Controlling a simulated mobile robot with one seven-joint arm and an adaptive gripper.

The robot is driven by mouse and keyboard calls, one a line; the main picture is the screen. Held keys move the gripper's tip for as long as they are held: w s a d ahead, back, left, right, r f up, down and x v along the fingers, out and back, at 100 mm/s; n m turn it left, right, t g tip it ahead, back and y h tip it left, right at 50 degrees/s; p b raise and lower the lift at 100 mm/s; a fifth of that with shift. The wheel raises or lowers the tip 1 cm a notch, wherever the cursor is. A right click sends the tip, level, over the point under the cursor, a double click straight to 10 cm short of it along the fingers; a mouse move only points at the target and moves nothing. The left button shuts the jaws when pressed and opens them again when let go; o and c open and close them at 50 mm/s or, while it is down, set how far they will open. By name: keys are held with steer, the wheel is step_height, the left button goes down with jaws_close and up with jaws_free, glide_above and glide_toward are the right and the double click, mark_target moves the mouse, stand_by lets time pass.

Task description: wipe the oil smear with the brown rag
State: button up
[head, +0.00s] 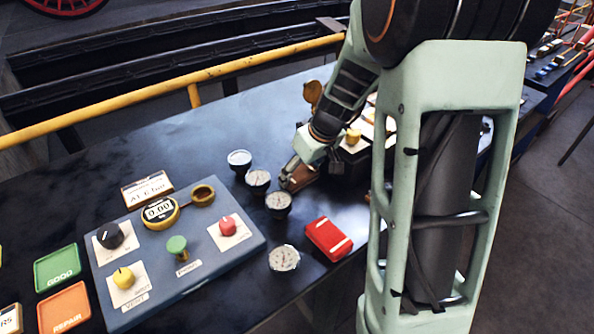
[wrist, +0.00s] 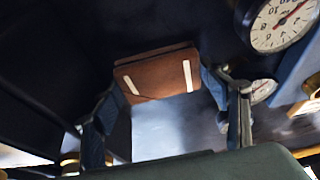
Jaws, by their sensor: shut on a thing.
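The brown rag (wrist: 156,73) is a folded block with two pale stripes in the wrist view. My gripper (wrist: 160,85) has a finger at each side of it and is shut on it. In the head view my gripper (head: 289,174) is low over the dark bench top, behind the gauges, and the rag (head: 304,178) shows as a small brown patch at its tip. The rag is at or close to the bench surface; I cannot tell if it touches. I cannot make out the oil smear; a pale sheen in the wrist view may be only reflected light.
Several round gauges (head: 278,204) stand just in front of my gripper. A red striped block (head: 327,238) lies nearer the right edge. A blue-grey panel with knobs (head: 240,253) and green (head: 58,268) and orange (head: 65,309) trays are left. A yellow rail (head: 150,92) runs behind.

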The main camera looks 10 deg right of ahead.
mark_target(306, 181)
steer(key=shift+s+d+f+b, duration=0.1)
steer(key=shift+s+d+b, duration=0.1)
steer(key=shift+s+b, duration=0.2)
steer(key=shift+s+d+f+b, duration=0.1)
steer(key=shift+s+d+b, duration=0.05)
steer(key=shift+s+b, duration=0.2)
steer(key=shift+s+d+r+b, duration=0.1)
steer(key=shift+s+d+b, duration=0.1)
steer(key=shift+s, duration=0.3)
steer(key=shift+s+d+b, duration=0.15)
steer(key=shift+s+b, duration=0.05)
steer(key=shift+s, duration=0.25)
steer(key=shift+w+r, duration=0.1)
steer(key=shift+w+a, duration=0.15)
steer(key=shift+w, duration=0.05)
steer(key=shift+w+a, duration=0.4)
steer(key=shift+w, duration=0.6)
steer(key=shift+w+a, duration=0.45)
steer(key=shift+w, duration=0.6)
steer(key=shift+w+a, duration=0.4)
steer(key=shift+w, duration=0.6)
steer(key=shift+w+a, duration=0.35)
steer(key=shift+w, duration=0.5)
steer(key=shift+w+a, duration=0.35)
steer(key=shift+w, duration=0.45)
